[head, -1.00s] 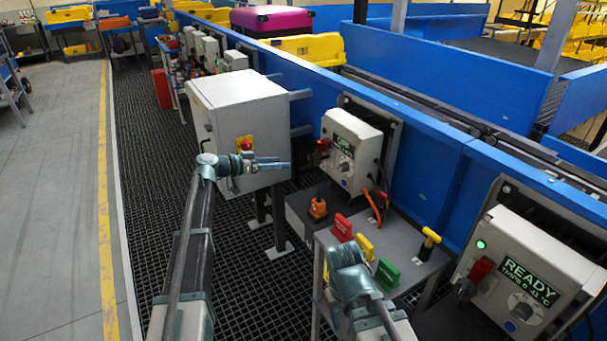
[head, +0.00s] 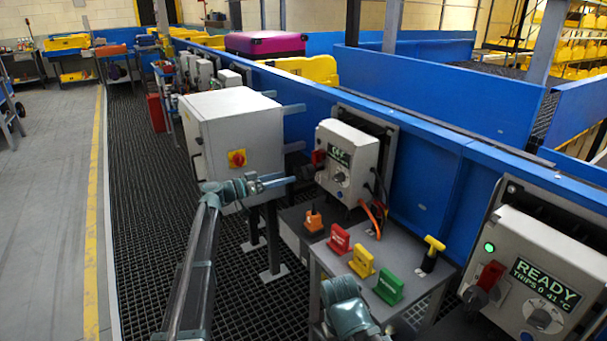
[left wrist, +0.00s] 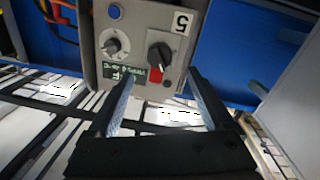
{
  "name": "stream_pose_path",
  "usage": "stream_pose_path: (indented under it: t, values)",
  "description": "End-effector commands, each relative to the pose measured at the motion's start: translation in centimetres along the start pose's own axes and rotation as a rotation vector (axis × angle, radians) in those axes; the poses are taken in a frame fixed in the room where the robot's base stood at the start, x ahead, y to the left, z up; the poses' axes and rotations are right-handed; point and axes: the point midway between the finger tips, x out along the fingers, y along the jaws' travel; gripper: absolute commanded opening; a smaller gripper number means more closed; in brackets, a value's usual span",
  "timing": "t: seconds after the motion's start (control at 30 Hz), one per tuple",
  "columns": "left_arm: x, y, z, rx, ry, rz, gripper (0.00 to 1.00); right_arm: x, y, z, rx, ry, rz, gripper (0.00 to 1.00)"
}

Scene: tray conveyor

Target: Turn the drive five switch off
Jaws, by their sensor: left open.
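The drive five box (head: 345,150) is a pale grey control box on the blue conveyor side. In the left wrist view it appears upside down, with a "5" label (left wrist: 181,22). Its black rotary switch (left wrist: 160,55) has a red part beside it; the switch's red part also shows in the head view (head: 318,157). My left gripper (head: 290,181) is open, just left of the box. In the left wrist view its fingers (left wrist: 160,80) point at the box with the switch between their lines, apart from it. Of my right arm only a joint shows, low in the head view.
A larger grey cabinet (head: 235,130) with a red-yellow switch stands left. A small table (head: 350,243) below the box carries red, yellow and green tags. Another drive box (head: 535,265) reading READY has a green lamp. Cables (head: 377,215) hang under drive five.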

Motion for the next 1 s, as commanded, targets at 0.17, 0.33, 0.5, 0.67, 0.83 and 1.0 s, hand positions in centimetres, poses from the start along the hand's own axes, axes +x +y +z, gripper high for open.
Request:
stream_pose_path:
  t: [0.17,0.33,0.5,0.67,0.83,1.0]
  values:
    - [3.8,-0.1,0.0,0.0,-0.001,0.002,0.85,0.0,0.0,0.0,0.0,0.0,0.0,0.5]
    - [6.2,-0.1,0.0,0.0,-0.001,0.001,0.85,0.0,0.0,0.0,0.0,0.0,0.0,0.5]
    - [7.5,0.0,0.0,0.0,-0.001,0.001,0.85,0.0,0.0,0.0,0.0,0.0,0.0,0.5]
    - [7.9,0.0,0.0,0.0,-0.001,0.0,0.85,0.0,0.0,0.0,0.0,0.0,0.0,0.5]
    - [7.9,0.0,0.0,0.0,0.0,0.0,0.85,0.0,0.0,0.0,0.0,0.0,0.0,0.5]
    - [7.9,0.0,0.0,0.0,0.0,0.0,0.64,0.0,0.0,0.0,0.0,0.0,0.0,0.5]
